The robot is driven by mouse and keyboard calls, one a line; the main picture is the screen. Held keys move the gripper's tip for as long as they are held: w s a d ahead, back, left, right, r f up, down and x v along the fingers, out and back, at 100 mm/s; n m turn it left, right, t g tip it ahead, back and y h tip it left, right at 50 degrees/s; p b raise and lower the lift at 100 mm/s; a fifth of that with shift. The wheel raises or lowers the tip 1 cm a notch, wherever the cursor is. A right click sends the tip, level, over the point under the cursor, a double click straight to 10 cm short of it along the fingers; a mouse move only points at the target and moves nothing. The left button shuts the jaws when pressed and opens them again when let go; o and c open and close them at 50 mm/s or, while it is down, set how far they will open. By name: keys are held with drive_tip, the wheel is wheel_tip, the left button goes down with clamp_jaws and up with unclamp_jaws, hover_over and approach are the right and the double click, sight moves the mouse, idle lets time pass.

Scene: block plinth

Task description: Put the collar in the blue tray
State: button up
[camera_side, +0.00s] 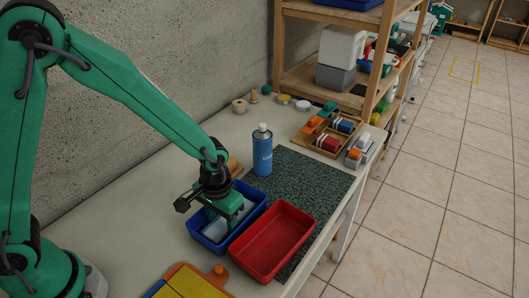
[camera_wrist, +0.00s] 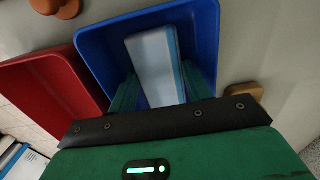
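The blue tray (camera_side: 256,207) stands on the table; it also shows in the wrist view (camera_wrist: 207,30). My gripper (camera_side: 222,216) reaches down into it. In the wrist view its two green fingers (camera_wrist: 160,78) stand apart, one on each side of a white block (camera_wrist: 155,60) with a light blue edge, inside the tray. I cannot tell whether they touch the block. A small beige ring-like piece (camera_side: 239,106), which may be the collar, lies near the wall, away from my gripper. I cannot make it out clearly.
A red tray (camera_side: 290,211) stands right beside the blue one, on a dark speckled mat (camera_side: 322,180). A blue spray can (camera_side: 262,155) stands behind. An orange and yellow piece (camera_side: 195,281) lies in front. A wooden rack (camera_side: 328,143) and several small pieces are farther back.

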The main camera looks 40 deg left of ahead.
sight(222, 223)
drive_tip(key=shift+o, duration=0.8)
wheel_tip(222, 223, up, 12)
drive_tip(key=shift+r, duration=0.15)
idle(0.7)
